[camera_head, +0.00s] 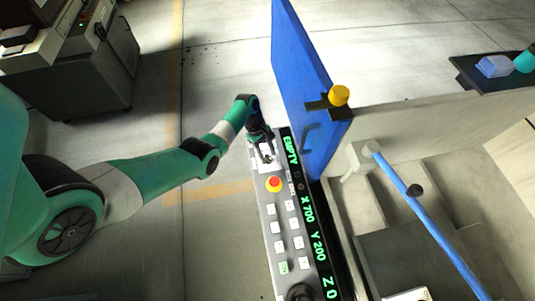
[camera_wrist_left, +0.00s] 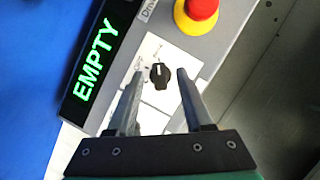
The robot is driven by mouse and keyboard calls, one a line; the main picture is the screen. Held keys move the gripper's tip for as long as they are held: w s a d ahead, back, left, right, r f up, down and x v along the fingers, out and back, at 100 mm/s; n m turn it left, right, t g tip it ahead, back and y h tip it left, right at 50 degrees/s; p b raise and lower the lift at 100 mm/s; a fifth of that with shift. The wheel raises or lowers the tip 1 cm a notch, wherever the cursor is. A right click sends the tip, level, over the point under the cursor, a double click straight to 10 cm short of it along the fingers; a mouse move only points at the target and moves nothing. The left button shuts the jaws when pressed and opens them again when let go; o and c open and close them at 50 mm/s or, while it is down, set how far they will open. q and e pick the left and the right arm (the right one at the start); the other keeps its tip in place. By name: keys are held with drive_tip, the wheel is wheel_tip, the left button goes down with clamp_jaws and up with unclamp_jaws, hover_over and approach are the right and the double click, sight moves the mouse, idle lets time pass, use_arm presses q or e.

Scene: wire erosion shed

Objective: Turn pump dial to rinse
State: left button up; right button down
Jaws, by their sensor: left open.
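The pump dial (camera_wrist_left: 162,76) is a small black knob with a white mark on a white plate, seen in the left wrist view. The mark runs roughly up and down in that picture; the small labels around it are too blurred to read. My left gripper (camera_wrist_left: 160,88) is open, with one finger on each side of the dial, and does not visibly grip it. In the head view my left gripper (camera_head: 268,156) is over the top end of the control panel (camera_head: 267,223) and hides the dial.
A red emergency button on a yellow base (camera_head: 274,184) sits close to the gripper on the panel. A green-lit display (camera_head: 308,212) reading EMPTY runs along the panel. A blue door (camera_head: 308,75) stands open beside it. Several white buttons lie farther down the panel.

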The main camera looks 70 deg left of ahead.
use_arm(q)
drive_tip(key=p+v, duration=0.3)
drive_tip(key=v, duration=0.8)
drive_tip(key=shift+r, duration=0.1)
